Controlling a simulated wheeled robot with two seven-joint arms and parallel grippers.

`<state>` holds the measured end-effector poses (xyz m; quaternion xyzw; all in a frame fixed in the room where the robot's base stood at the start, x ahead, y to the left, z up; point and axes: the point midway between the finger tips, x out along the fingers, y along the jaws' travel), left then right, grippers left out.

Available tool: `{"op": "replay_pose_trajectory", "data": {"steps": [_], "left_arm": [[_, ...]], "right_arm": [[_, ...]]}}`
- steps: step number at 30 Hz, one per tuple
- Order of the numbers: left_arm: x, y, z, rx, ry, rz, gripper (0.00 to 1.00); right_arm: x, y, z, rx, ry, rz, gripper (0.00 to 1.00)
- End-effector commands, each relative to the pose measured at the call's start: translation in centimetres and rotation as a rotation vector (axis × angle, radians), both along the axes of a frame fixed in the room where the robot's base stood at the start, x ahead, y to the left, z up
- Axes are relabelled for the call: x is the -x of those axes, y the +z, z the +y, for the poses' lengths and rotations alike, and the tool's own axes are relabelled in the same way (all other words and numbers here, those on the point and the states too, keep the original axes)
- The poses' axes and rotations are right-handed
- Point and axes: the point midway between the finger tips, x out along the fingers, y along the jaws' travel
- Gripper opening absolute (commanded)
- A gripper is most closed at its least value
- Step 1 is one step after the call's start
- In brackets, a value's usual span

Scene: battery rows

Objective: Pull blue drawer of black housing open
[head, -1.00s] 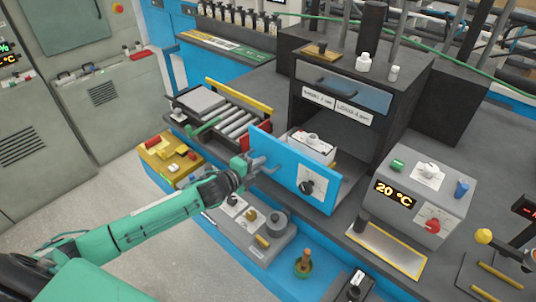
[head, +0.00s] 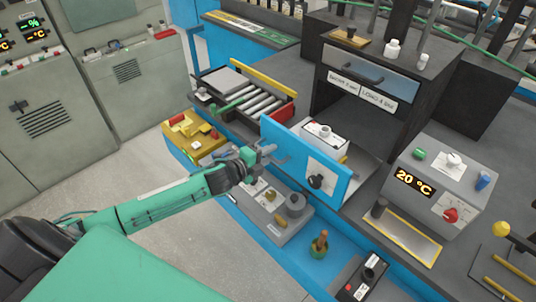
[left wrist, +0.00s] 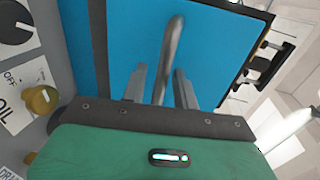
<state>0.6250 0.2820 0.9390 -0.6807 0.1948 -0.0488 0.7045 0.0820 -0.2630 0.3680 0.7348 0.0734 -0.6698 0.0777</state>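The black housing (head: 395,115) stands on the bench with a dark opening below a glazed upper front. Its blue drawer (head: 335,179) sticks well out of that opening, with a white box (head: 323,136) behind its front panel. My left gripper (head: 266,152) is at the grey bar handle (head: 284,159) on the drawer's front. In the left wrist view the handle (left wrist: 174,42) runs between the two fingers (left wrist: 160,70), with gaps beside it, so the fingers look open. The blue panel (left wrist: 225,60) fills the middle there. My right gripper is not in view.
A roller tray (head: 240,95) lies left of the drawer, with a yellow fixture (head: 190,135) in front. Below the drawer is a grey panel with knobs (head: 272,205). A 20 °C control box (head: 440,188) stands right. Open floor (head: 150,175) lies left of the bench.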

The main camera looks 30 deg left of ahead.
Motion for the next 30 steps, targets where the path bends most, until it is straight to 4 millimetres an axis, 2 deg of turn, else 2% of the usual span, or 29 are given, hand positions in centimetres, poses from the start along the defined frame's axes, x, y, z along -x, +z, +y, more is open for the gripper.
{"op": "replay_pose_trajectory", "data": {"steps": [11, 30], "left_arm": [[0.5, 0.0, 0.2, 0.0, 0.0, 0.001, 0.29], [8.4, 1.6, 3.1, 0.0, 0.0, 0.002, 0.29]], "right_arm": [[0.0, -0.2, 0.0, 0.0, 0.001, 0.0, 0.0], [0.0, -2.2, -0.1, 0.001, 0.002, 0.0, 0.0]]}}
